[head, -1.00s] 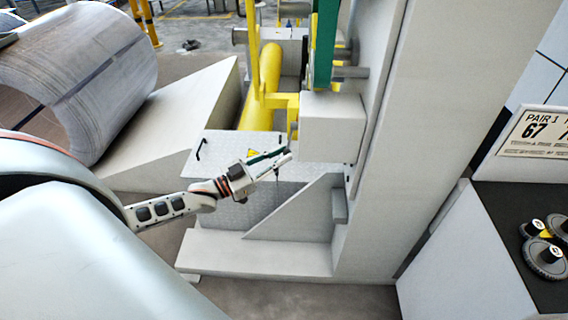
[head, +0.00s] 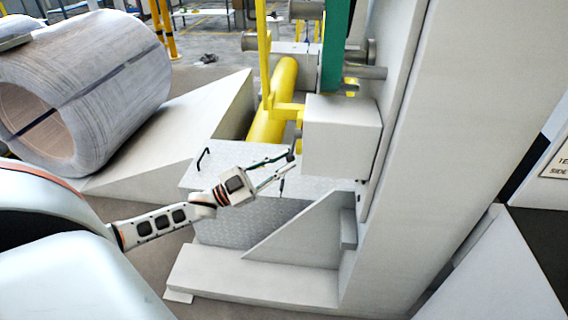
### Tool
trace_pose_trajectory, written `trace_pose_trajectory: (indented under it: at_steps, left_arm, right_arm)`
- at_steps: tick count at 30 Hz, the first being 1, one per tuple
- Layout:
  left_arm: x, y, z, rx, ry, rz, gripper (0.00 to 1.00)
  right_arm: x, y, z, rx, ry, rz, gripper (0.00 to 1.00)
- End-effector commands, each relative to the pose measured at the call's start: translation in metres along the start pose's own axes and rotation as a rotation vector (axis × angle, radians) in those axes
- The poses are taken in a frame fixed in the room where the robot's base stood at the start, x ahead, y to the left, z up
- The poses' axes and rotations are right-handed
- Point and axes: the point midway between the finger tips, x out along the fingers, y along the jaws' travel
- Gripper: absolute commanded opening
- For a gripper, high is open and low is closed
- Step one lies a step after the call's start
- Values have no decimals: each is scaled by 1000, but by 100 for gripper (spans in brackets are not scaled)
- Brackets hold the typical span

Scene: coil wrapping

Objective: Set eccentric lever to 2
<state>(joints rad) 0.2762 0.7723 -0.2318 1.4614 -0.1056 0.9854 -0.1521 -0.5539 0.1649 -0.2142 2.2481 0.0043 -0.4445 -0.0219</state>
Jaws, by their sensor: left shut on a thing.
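My left gripper (head: 289,163) reaches in from the left to the lower left corner of the grey box (head: 342,138) on the machine. It is shut on a small, thin dark part that I take to be the eccentric lever (head: 291,155). The part is very small here and partly hidden by the fingers. I cannot read any scale or number at it, so its setting cannot be told. My right gripper is not in view.
A large wrapped coil (head: 95,85) lies at the left by a pale sloped block (head: 180,135). A yellow cylinder (head: 273,100) and a green upright (head: 335,45) stand behind the box. A wide pale column (head: 450,130) fills the right. A grey gusset (head: 305,230) lies below the gripper.

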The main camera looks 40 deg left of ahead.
Motion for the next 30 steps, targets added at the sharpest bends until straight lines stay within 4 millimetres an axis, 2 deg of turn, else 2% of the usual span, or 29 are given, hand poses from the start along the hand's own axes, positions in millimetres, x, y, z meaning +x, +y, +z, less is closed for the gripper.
trace_pose_trajectory:
  at_steps: [5, 6, 8, 20, 23, 30]
  left_arm:
    - [0, 0, 0, 1, -2, 1, 0]
    - [0, 0, 0, 1, -2, 1, 22]
    - [0, 0, 0, 1, -2, 1, 34]
    - [-4, 0, 0, 0, -2, 0, 34]
    - [-15, 0, 1, 1, -4, 1, 34]
    - [-62, 1, 1, -1, -6, 1, 34]
  right_arm:
    - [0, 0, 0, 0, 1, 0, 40]
    - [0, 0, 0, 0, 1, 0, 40]
    - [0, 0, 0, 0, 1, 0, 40]
    - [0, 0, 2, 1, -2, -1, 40]
    - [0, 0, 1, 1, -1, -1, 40]
    - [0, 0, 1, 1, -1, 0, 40]
